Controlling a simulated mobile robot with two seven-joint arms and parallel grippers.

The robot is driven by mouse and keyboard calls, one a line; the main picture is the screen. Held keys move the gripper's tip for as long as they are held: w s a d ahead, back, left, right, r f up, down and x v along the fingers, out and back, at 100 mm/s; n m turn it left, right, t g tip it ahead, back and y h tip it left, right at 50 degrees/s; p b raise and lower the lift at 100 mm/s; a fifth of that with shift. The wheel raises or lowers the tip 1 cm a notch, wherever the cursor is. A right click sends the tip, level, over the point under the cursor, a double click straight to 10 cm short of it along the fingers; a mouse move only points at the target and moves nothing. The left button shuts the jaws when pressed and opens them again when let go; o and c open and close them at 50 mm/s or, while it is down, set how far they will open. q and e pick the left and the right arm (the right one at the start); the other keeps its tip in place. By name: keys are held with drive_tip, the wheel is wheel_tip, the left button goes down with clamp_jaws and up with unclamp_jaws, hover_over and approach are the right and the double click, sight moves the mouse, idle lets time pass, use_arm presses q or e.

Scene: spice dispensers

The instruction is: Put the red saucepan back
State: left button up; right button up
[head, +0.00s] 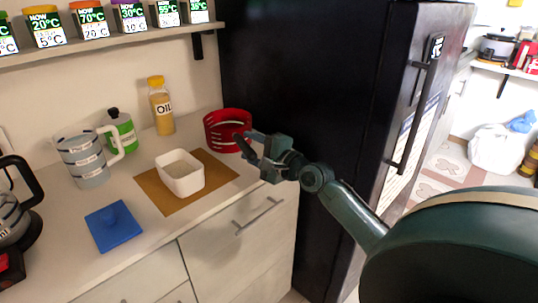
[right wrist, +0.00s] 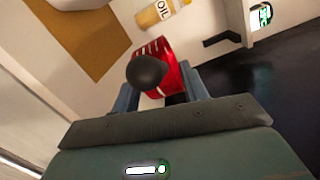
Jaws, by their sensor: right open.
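The red saucepan (head: 223,130) stands on the counter's back right corner, beside the black fridge. Its dark handle points toward my right arm. My right gripper (head: 246,143) is open at the handle side of the saucepan. In the right wrist view the saucepan (right wrist: 184,82) lies beyond the two fingers, and its round black handle end (right wrist: 147,72) shows between and above them. The gripper (right wrist: 160,92) is not shut on the handle; whether a finger touches it I cannot tell. My left gripper is not in view.
A white bowl (head: 180,178) sits on a brown mat (head: 217,168) left of the saucepan. Spice dispensers (head: 91,20) line the shelf above.

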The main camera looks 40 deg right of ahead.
drive_tip(key=s+d, duration=0.2)
drive_tip(key=s, duration=0.8)
drive_tip(key=s+a+f+n+g+y, duration=0.1)
drive_tip(key=s+a+f+n+g, duration=0.45)
drive_tip(key=a+f+n, duration=0.75)
drive_tip(key=s+a+f+n, duration=0.3)
drive_tip(key=s+a+n, duration=0.1)
drive_tip(key=a, duration=0.3)
drive_tip(key=s+a+f+n+y, duration=0.1)
drive_tip(key=s+a+f+n, duration=0.3)
drive_tip(key=a, duration=0.4)
drive_tip(key=shift+s+a+b, duration=0.15)
drive_tip(key=shift+s+b, duration=0.3)
drive_tip(key=shift+s, duration=0.15)
